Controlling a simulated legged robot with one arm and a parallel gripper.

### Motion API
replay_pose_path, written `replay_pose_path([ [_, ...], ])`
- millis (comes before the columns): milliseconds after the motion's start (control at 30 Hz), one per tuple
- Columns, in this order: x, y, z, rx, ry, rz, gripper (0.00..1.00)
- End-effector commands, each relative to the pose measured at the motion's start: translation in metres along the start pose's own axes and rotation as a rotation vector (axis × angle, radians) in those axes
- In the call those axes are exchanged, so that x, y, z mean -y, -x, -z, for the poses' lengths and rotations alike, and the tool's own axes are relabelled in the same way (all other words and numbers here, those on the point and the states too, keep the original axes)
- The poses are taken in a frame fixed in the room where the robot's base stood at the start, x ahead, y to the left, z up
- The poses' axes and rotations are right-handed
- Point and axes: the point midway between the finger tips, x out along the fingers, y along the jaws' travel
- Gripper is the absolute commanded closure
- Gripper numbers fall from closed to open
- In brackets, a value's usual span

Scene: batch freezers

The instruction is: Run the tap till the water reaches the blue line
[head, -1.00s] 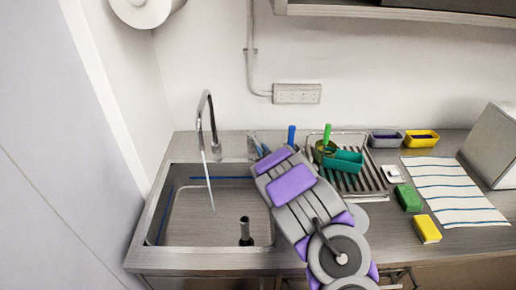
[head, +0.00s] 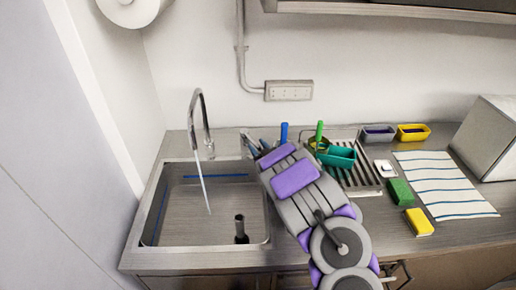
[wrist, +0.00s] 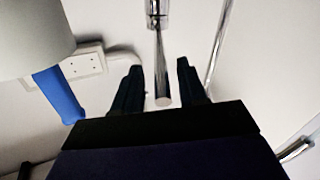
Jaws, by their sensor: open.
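I cannot make out the water level clearly; the line shows uncovered. A dark standpipe (head: 240,228) stands upright in the basin. My gripper (wrist: 160,72) is open at the tap's base, with the chrome lever (wrist: 161,75) between its fingers; contact is not clear.
Right of my arm are a ribbed drainer (head: 368,172) with a teal scoop (head: 338,156), a green sponge (head: 400,192), a yellow sponge (head: 419,222) and a striped cloth (head: 445,185). A socket (head: 289,90) is on the back wall.

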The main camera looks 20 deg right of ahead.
Motion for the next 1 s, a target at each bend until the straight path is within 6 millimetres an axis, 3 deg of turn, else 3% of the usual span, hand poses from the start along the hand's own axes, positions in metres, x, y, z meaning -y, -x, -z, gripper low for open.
replay_pose_path([
  [167, 0.000, 0.001, 0.001, -0.001, 0.000, 0.000, 0.58],
  [367, -0.001, 0.015, 0.001, 0.000, 0.001, 0.000, 0.58],
  [800, -0.001, 0.085, 0.000, 0.003, 0.000, -0.001, 0.58],
  [1000, -0.001, 0.109, -0.001, 0.001, 0.000, 0.000, 0.58],
])
